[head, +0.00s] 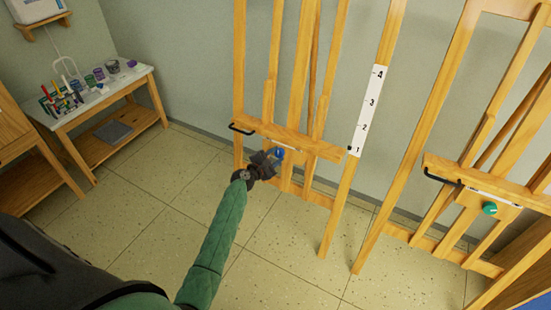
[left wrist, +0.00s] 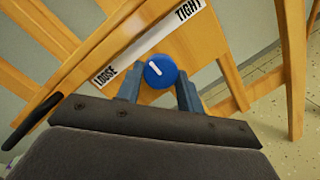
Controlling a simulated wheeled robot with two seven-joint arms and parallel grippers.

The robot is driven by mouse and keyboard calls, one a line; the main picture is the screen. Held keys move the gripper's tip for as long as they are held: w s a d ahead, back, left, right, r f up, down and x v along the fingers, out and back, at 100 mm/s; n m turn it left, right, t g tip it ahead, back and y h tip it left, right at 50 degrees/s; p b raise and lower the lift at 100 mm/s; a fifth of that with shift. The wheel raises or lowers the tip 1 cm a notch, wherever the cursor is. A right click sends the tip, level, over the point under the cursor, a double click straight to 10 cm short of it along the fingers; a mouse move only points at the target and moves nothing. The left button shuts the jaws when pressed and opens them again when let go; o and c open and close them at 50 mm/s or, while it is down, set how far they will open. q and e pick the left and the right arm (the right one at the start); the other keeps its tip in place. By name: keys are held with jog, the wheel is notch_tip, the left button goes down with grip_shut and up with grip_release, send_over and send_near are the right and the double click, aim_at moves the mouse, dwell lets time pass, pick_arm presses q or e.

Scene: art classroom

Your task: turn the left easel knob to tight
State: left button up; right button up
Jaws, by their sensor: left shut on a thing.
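The left easel's blue knob (head: 279,153) sits below the easel's wooden tray ledge (head: 300,140). In the left wrist view the blue knob (left wrist: 161,71) has a short white pointer line slanting to the upper left. A white label strip (left wrist: 150,45) above it reads LOOSE at its lower left end and TIGHT at its upper right end. My left gripper (head: 268,160) is at the knob. In the left wrist view its two fingers (left wrist: 159,90) are on either side of the knob, shut on it. My right gripper is not in view.
A second easel (head: 450,130) with a green knob (head: 490,208) stands to the right. A table (head: 90,108) with art supplies is at the left. The tiled floor (head: 150,200) is clear.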

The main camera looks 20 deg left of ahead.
pick_arm(q)
jog(key=m, duration=0.3)
jog(key=shift+g, duration=0.4)
jog(key=m, duration=0.2)
jog(key=shift+r+m, duration=0.1)
jog(key=shift+m, duration=0.2)
jog(key=m+p, duration=0.1)
jog(key=m, duration=0.1)
jog(key=shift+r+m+g, duration=0.1)
jog(key=shift+m+g, duration=0.2)
jog(key=shift+g, duration=0.1)
jog(key=shift+m+p, duration=0.4)
jog(key=shift+m, duration=0.6)
jog(key=shift+m+y, duration=0.3)
jog(key=shift+m, duration=0.1)
jog(key=shift+d+m+g+p, duration=0.1)
jog(key=shift+m+g+p, duration=0.2)
jog(key=shift+m+p, duration=0.1)
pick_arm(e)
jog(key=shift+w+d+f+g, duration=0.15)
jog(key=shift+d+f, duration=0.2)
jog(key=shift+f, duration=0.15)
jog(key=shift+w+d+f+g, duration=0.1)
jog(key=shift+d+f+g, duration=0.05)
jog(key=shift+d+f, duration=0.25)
pick_arm(q)
jog(key=o, duration=1)
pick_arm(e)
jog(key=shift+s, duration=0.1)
